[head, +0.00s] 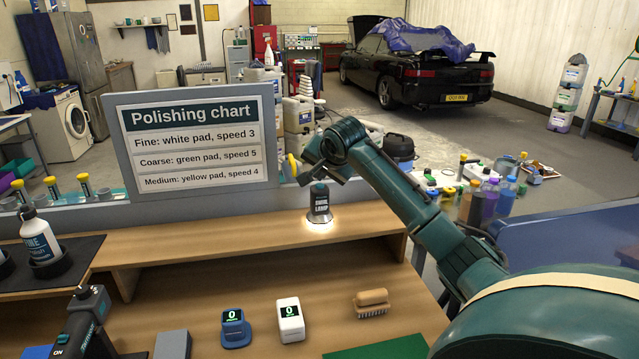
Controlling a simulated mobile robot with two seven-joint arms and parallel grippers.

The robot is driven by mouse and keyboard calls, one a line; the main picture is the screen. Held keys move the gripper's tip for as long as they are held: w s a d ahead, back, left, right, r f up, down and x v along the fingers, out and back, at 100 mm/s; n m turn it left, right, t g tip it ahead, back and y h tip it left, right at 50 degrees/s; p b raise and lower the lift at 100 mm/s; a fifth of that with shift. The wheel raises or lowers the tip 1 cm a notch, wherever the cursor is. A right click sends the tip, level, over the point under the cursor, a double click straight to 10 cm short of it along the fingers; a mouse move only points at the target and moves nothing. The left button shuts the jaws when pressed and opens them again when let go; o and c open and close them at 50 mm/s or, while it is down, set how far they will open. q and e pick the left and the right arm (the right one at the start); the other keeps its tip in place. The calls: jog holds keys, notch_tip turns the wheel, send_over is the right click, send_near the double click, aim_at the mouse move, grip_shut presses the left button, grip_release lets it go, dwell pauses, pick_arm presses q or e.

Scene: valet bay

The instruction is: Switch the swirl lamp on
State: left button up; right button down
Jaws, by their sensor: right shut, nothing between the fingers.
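The swirl lamp (320,207) is a small dark cylinder with a printed label. It stands upright on the raised wooden shelf, and a bright glow shows around its foot. My right gripper (319,184) is shut and empty, directly above the lamp's top. It is small in the picture, and I cannot tell whether the fingertips touch the lamp. My right arm reaches in from the lower right. My left gripper is not in view.
The polishing chart (191,140) stands left of the lamp. A white bottle (40,238) sits in a holder at the left. Below are a blue display unit (235,329), a white display unit (290,319) and a brush (372,303). The shelf around the lamp is clear.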

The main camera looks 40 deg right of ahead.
aim_at(321, 190)
jog(key=shift+r, duration=1.5)
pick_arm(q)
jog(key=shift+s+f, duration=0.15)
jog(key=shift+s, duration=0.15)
pick_arm(e)
jog(key=shift+r, duration=1.55)
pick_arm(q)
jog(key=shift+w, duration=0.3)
